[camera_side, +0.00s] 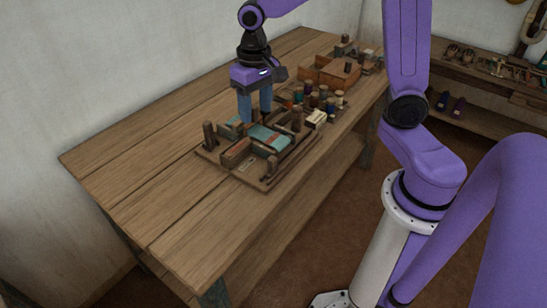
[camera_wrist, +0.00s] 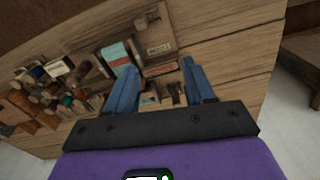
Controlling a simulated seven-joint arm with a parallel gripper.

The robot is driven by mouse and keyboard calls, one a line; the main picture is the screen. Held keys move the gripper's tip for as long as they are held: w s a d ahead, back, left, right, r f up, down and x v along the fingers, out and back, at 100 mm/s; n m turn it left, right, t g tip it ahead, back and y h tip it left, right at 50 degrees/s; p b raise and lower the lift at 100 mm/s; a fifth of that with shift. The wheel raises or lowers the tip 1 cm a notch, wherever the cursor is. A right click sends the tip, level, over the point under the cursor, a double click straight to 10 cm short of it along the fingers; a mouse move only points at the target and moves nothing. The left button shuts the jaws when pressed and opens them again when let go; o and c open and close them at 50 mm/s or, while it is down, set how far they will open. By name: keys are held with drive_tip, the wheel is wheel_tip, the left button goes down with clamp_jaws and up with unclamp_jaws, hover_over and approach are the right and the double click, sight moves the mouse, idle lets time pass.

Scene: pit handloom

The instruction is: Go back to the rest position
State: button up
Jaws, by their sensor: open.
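My gripper (camera_side: 254,108) is purple with blue fingers and points down over the far side of the small loom in the side view. In the wrist view my gripper (camera_wrist: 160,82) shows two blue fingers spread apart with nothing held between them. The small wooden loom (camera_side: 262,150) sits on the wooden table and carries a teal and orange cloth (camera_side: 263,132). The cloth also shows in the wrist view (camera_wrist: 115,54), beyond the left finger. The fingers hide part of the loom's back in the side view, and I cannot tell whether they touch it.
Several thread spools (camera_side: 324,95) stand on the table (camera_side: 150,167) beside the loom, with a wooden box (camera_side: 340,74) behind them. The table's left part is clear. A white wall (camera_side: 100,60) runs along its back. A shelf (camera_side: 490,75) with tools stands at the right.

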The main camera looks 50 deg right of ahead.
drive_tip(key=s+n, duration=1.4)
drive_tip(key=s, duration=0.8)
drive_tip(key=shift+s+d+f, duration=0.15)
drive_tip(key=shift+s, duration=0.15)
idle(0.8)
